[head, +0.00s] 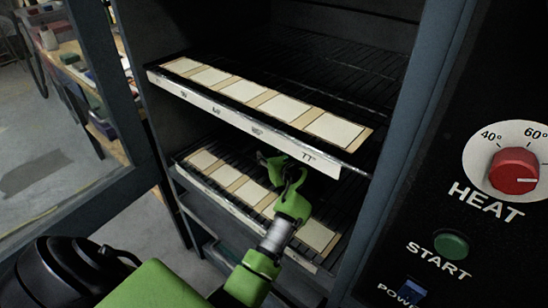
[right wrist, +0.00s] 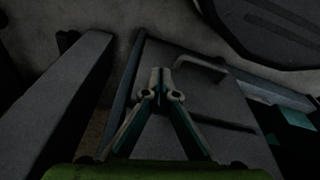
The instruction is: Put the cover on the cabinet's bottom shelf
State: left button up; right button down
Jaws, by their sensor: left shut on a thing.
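The cabinet stands open in the head view, with a lower wire shelf (head: 232,208) below an upper shelf (head: 225,111). My left gripper (head: 277,166) reaches into the cabinet over the lower shelf, below the upper shelf's front edge. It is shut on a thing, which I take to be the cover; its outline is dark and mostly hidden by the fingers. I cannot tell whether it touches the shelf. My right gripper (right wrist: 161,78) shows in the right wrist view with its fingertips together and nothing visible between them.
Cream cards lie in a row along both shelves, including the upper cards (head: 283,108). The open glass door frame (head: 150,162) is at left. The control panel with a red heat knob (head: 514,171) is at right. A grey panel with a handle (right wrist: 203,68) lies beyond my right gripper.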

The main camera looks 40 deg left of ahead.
pick_arm(q)
jog(key=shift+f, duration=0.15)
pick_arm(e)
jog(key=shift+r, duration=0.25)
pick_arm(q)
jog(key=o, duration=1.3)
jog(key=shift+f, duration=0.1)
pick_arm(e)
jog(key=shift+f, duration=0.2)
pick_arm(q)
jog(key=shift+s+d+r, duration=0.1)
jog(key=shift+d+r, duration=0.05)
jog(key=shift+r, duration=0.05)
jog(key=p+v, duration=0.2)
jog(key=v, duration=0.9)
jog(key=shift+s+d+p, duration=0.25)
jog(key=shift+s+p, duration=0.05)
jog(key=shift+p, duration=0.1)
pick_arm(e)
jog(key=s+f, duration=0.4)
jog(key=f, duration=0.3)
jog(key=shift+s+d+f+g, duration=0.25)
jog(key=shift+s+d+g, duration=0.05)
pick_arm(q)
jog(key=shift+r, duration=0.1)
